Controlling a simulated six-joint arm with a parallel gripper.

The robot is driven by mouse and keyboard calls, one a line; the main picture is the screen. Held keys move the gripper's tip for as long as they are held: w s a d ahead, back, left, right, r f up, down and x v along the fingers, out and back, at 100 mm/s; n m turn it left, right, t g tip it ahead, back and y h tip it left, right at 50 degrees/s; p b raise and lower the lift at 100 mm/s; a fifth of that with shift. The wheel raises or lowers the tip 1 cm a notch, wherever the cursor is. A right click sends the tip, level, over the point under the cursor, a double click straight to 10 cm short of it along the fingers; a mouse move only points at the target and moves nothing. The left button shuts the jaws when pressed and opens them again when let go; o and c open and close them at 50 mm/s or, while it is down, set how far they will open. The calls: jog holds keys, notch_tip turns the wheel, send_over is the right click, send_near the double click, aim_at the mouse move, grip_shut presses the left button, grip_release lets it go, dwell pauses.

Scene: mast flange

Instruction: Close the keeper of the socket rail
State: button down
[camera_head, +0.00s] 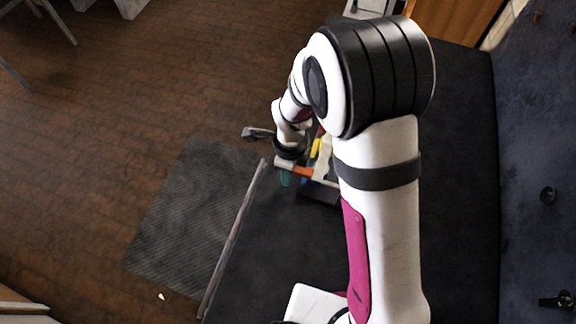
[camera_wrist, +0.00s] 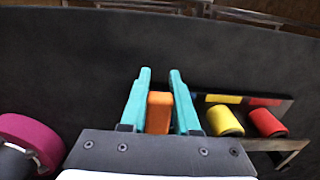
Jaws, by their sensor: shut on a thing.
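My gripper (camera_wrist: 160,88) has two teal fingers, one on each side of an orange piece (camera_wrist: 159,112), and is shut on it. In the head view my gripper (camera_head: 285,180) is partly hidden by my own arm, and the orange piece (camera_head: 296,171) shows beside it. The socket rail (camera_wrist: 276,103) is a dark bar with yellow and red patches, just right of the fingers. A yellow cylinder (camera_wrist: 225,122) and a red cylinder (camera_wrist: 267,123) are in front of it. I cannot tell whether the orange piece is the keeper or how far the keeper is closed.
A pale metallic piece (camera_wrist: 290,152) sits at the right of the wrist view, close to the red cylinder. The dark table top (camera_wrist: 70,60) is clear beyond and left of the fingers. The table's edge (camera_head: 235,235) lies close left of my gripper in the head view.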

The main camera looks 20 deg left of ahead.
jog(key=shift+d+f, duration=0.1)
jog(key=shift+f, duration=0.2)
jog(key=c, duration=0.6)
grip_release()
jog(key=shift+c, duration=0.2)
jog(key=shift+r, duration=0.1)
notch_tip(320, 180, up, 16)
jog(key=shift+f, duration=0.2)
